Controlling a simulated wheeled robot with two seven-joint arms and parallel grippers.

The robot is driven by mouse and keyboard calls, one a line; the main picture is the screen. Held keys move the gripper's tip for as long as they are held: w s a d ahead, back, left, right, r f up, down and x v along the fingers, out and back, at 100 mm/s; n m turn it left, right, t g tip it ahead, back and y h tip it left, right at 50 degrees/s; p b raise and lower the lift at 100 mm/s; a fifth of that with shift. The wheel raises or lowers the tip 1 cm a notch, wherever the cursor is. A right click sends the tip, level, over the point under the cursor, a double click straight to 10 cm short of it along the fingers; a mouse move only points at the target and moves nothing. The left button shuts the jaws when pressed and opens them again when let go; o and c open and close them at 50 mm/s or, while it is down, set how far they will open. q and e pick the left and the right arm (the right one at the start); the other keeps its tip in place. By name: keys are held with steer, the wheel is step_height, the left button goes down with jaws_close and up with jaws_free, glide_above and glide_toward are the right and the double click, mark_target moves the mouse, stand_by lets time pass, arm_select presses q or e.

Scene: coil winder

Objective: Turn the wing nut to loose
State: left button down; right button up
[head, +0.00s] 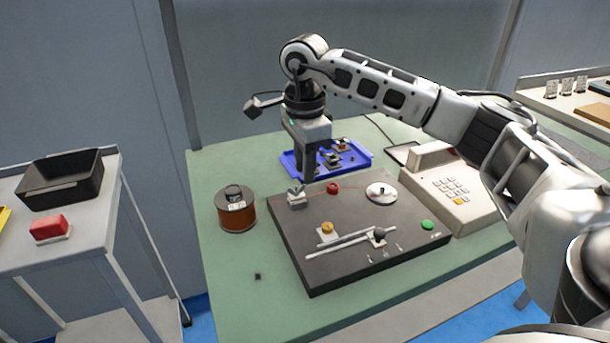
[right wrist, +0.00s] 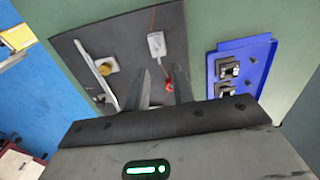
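The dark winder board (head: 290,235) lies on the green table. A small red part (head: 333,187) with a wing-like outline, which looks like the wing nut, stands near its back edge. It also shows in the right wrist view (right wrist: 169,86), between my fingers in that picture. My right gripper (head: 307,178) points down over the back left of the board, between a white block (head: 296,197) and the red part. Its fingers (right wrist: 162,75) are apart with nothing held. Whether they touch the red part cannot be told. My left gripper is not in view.
The board also carries a yellow knob (head: 327,228), a white disc (head: 381,190), a black knob (head: 379,235) and a green button (head: 428,225). A copper wire spool (head: 237,212) stands left. A blue tray (head: 357,159) lies behind, a beige keypad unit (head: 470,212) right.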

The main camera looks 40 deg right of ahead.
arm_select(q)
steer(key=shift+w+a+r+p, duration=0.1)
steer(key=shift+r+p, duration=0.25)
steer(key=shift+p, duration=0.5)
arm_select(e)
step_height(320, 180, up, 12)
steer(key=shift+r, duration=0.25)
